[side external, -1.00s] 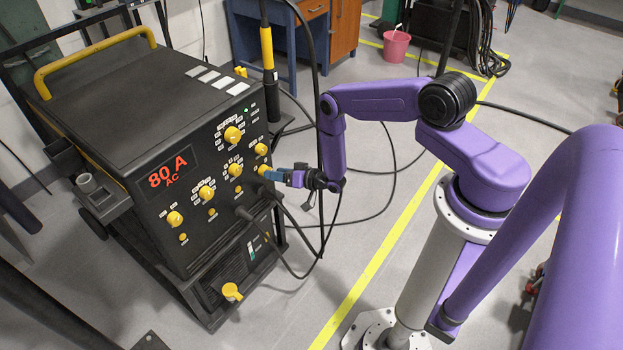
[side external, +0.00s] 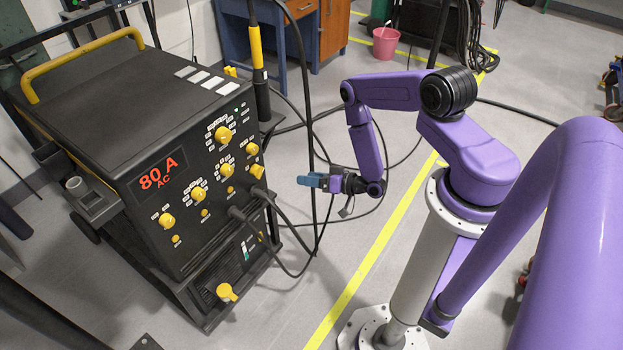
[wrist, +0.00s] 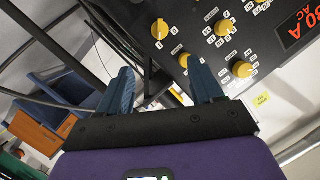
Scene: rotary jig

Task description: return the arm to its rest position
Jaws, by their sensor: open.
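My gripper (side external: 303,181) is in the side external view, to the right of the welding machine's front panel and apart from it. In the wrist view my gripper (wrist: 162,82) shows two blue fingers spread wide with nothing held between them. The black welding machine (side external: 115,108) has yellow knobs on its front and a red display (side external: 158,174) reading 80 A AC. In the wrist view the panel (wrist: 232,38) with its knobs lies beyond the fingers at the upper right.
Black cables (side external: 318,215) hang from the machine and pass close to my gripper. A blue and brown workbench (side external: 334,32) and a pink bucket (side external: 385,43) stand at the back. A yellow line (side external: 365,275) crosses open floor beside my base.

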